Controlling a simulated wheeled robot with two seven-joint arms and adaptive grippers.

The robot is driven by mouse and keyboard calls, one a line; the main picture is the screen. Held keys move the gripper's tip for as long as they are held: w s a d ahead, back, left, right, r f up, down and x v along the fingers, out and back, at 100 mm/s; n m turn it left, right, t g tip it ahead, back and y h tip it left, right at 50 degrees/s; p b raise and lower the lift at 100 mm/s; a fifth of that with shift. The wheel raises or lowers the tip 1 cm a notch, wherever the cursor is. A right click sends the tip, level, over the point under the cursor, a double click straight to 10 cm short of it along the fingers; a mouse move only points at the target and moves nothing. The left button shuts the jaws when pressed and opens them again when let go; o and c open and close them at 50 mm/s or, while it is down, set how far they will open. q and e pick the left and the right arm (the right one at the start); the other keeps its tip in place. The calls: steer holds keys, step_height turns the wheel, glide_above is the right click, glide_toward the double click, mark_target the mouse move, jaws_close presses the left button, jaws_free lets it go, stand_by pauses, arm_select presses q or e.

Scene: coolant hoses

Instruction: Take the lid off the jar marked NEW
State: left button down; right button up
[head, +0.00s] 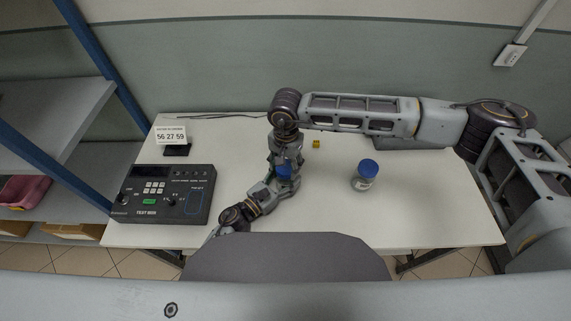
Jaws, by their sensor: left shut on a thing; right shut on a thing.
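Both my grippers meet at one blue-lidded jar left of the table's middle, and they hide most of it. Only a bit of its blue lid (284,173) shows between them. My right gripper (285,163) comes down from above and is shut at the lid. My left gripper (279,182) reaches in from the lower left and is shut low on the same jar, whose body is hidden. A second jar (365,178) with a blue lid stands upright to the right, apart from both grippers. Its label is too small to read, and the held jar's marking is hidden.
A dark test box (163,193) lies on the left of the white table (420,215). A numbered card (171,135) stands behind it. A small yellow thing (316,143) lies behind the jars. The table's front right is clear. Shelves (60,115) stand at the left.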

mark_target(286, 167)
steer(key=n, duration=0.4)
steer(key=shift+n, duration=0.4)
steer(key=n, duration=0.5)
steer(key=shift+r, duration=1.2)
stand_by(0.9)
steer(key=shift+r, duration=1.95)
arm_select(q)
steer(key=shift+c, duration=1.8)
jaws_free()
steer(key=shift+s+a, duration=0.1)
steer(key=shift+v, duration=5.85)
